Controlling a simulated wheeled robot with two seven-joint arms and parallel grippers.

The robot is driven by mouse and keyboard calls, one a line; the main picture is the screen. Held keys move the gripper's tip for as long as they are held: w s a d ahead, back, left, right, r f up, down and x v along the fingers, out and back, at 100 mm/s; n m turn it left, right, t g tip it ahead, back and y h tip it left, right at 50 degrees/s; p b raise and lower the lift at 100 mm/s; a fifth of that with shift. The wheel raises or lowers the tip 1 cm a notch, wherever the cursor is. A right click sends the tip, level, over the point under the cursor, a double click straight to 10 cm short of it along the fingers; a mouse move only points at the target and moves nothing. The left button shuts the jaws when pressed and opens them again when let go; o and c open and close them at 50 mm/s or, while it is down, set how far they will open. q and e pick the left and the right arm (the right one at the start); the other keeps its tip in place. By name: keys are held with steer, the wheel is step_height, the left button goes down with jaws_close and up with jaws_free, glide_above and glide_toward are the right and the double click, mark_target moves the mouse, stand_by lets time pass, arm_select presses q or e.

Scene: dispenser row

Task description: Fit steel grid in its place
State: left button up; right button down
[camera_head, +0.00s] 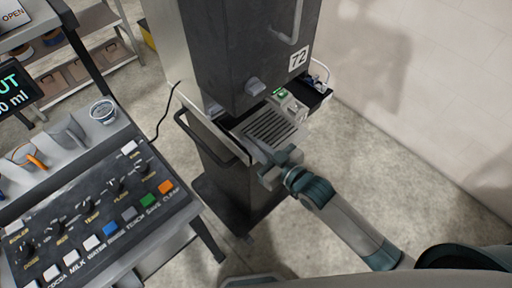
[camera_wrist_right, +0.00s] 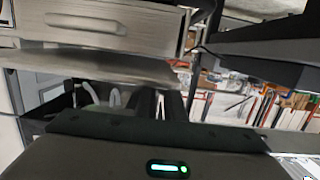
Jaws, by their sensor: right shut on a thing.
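The steel grid (camera_head: 270,130) is a slotted grey plate, roughly level, at the lower front of the dark dispenser (camera_head: 232,60) marked 72. My right gripper (camera_head: 266,158) is shut on the near edge of the steel grid. In the right wrist view a blurred pale plate edge (camera_wrist_right: 95,65) lies ahead of my dark gripper body, and I cannot tell if it is the grid. Whether the grid rests on anything below is hidden. My left gripper is not in view.
A black handle bar (camera_head: 210,138) juts from the dispenser left of the grid. A small device with a green light (camera_head: 288,100) sits behind it on the right. A control panel with knobs and coloured buttons (camera_head: 95,215) stands at left. Open floor lies right.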

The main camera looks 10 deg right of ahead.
mark_target(234, 132)
steer(key=shift+r+b+x, duration=0.15)
steer(key=shift+b+x, duration=0.3)
steer(key=shift+x, duration=0.75)
steer(key=shift+r+b+x, duration=0.2)
steer(key=shift+b+x, duration=0.2)
steer(key=shift+x, duration=0.8)
steer(key=shift+r+b+x, duration=0.15)
steer(key=shift+b+x, duration=0.3)
steer(key=shift+x, duration=0.7)
steer(key=shift+w+a+r, duration=0.1)
steer(key=shift+w+a, duration=0.15)
steer(key=shift+w, duration=0.05)
steer(key=shift+f+b, duration=0.3)
steer(key=shift+f, duration=0.55)
steer(key=c, duration=1.8)
jaws_free()
steer(key=shift+o, duration=0.2)
steer(key=shift+s+d, duration=0.1)
steer(key=shift+s, duration=0.05)
